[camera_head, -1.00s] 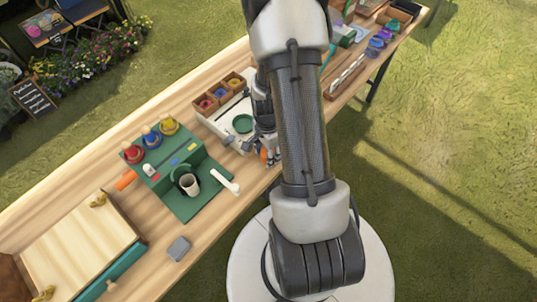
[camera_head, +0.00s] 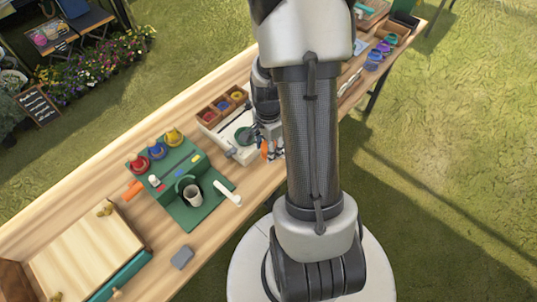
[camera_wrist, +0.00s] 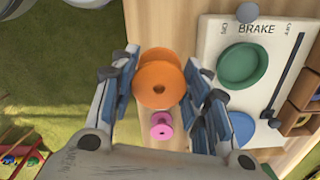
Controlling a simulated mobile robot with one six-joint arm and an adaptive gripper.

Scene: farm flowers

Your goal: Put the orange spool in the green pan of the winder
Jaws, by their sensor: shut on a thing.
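My gripper (camera_wrist: 163,88) is shut on the orange spool (camera_wrist: 160,82), with a blue-grey finger on each side of it. In the head view the orange spool (camera_head: 264,150) shows partly behind my fingers, close to the winder's front right side. The winder is a white board (camera_wrist: 215,40) marked "BRAKE". Its round green pan (camera_wrist: 243,65) lies to the right of the spool in the wrist view and looks empty. In the head view the green pan (camera_head: 243,135) is partly covered by my gripper. The spool is beside the pan, not over it.
A pink spool (camera_wrist: 161,126) shows below the orange one in the wrist view. A blue disc (camera_wrist: 241,127) and a dark lever (camera_wrist: 284,75) are on the winder side. Wooden compartments (camera_head: 222,105) stand behind the pan. A green stand (camera_head: 190,185) is to the left.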

